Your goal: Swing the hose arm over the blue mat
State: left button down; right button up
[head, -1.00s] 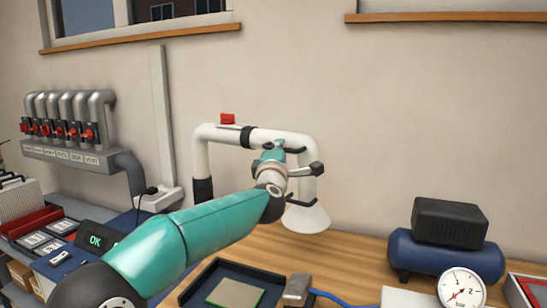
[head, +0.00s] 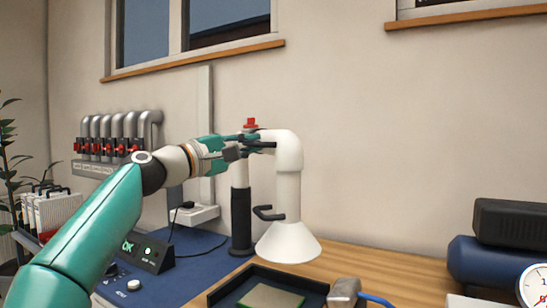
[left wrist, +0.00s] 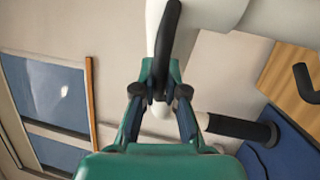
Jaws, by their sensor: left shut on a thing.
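The white hose arm (head: 288,165) stands on a black-sleeved post (head: 240,220), with its flared hood (head: 288,243) hanging down at the right. A black handle (head: 267,212) sticks out beside the hood. My left gripper (head: 250,147) reaches the upper horizontal pipe from the left. In the left wrist view its fingers (left wrist: 160,98) are shut on a black handle (left wrist: 168,40) of the white pipe. The blue mat (head: 205,262) lies left of the hood, around and before the post. The hood appears over the wood just right of the mat. My right gripper is not in view.
A dark tray (head: 225,293) with a green-edged plate sits in front of the hood. A control box reading OK (head: 145,252) stands on the mat. A blue tank (head: 485,262) is at the right. Wooden tabletop (head: 385,270) between is clear.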

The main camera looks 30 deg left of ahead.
pick_arm(q)
jog(key=shift+s+a+f+m+g+h+p, duration=0.15)
jog(key=shift+s+a+m+h, duration=0.15)
jog(key=shift+s+a+h, duration=0.3)
jog(key=shift+s+a+f+m+g+h+p, duration=0.15)
jog(key=shift+s+a+m+h, duration=0.2)
jog(key=shift+a, duration=0.35)
jog(key=c, duration=1.2)
grip_release()
jog(key=shift+r, duration=0.1)
jog(key=shift+s+r, duration=0.1)
jog(key=shift+s, duration=0.1)
jog(key=v, duration=1.1)
jog(key=shift+s+f, duration=0.2)
jog(key=shift+s, duration=0.15)
jog(key=shift+a, duration=0.15)
